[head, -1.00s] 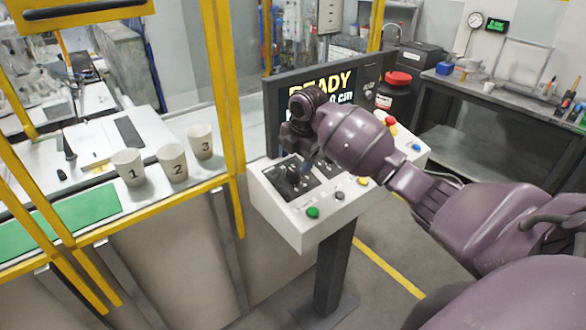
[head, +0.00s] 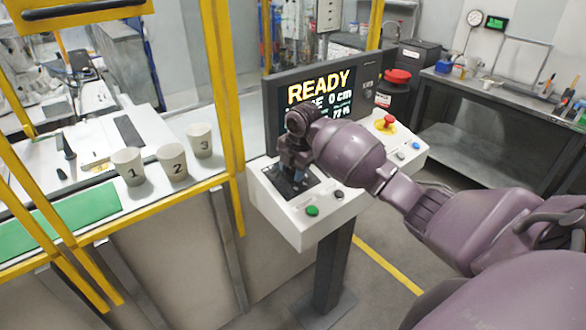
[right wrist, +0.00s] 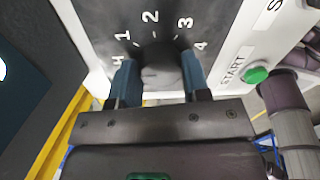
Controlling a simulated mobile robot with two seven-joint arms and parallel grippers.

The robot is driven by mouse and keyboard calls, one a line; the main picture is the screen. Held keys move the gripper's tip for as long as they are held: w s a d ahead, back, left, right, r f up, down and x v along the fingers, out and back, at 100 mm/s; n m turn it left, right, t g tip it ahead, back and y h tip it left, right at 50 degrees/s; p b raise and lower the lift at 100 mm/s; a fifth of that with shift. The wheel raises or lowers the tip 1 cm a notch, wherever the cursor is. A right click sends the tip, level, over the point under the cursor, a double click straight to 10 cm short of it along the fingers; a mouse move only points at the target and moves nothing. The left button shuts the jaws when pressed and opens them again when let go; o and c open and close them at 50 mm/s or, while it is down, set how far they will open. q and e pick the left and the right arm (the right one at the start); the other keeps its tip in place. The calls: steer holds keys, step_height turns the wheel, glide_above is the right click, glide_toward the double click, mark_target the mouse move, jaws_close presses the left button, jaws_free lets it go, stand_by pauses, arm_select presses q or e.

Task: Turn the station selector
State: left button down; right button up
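The station selector is a dark round knob (right wrist: 160,68) on a black plate with a ring of white marks, among them 1, 2, 3 and 4. My right gripper (right wrist: 159,72) has its two blue fingers apart, one on each side of the knob, with no clear sign of a squeeze. Which mark the knob points to is hidden. In the head view my right gripper (head: 296,182) reaches down over the black plate of the white control console (head: 287,219) and hides the knob. My left gripper is not in view.
A green START button (head: 312,211) and a dark button (head: 338,195) are close to the gripper. A red emergency button (head: 388,121) is at the far right. A screen (head: 325,97) reading READY stands behind. Numbered cups (head: 172,161) stand beyond the yellow frame.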

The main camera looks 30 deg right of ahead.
steer(key=shift+c, duration=0.6)
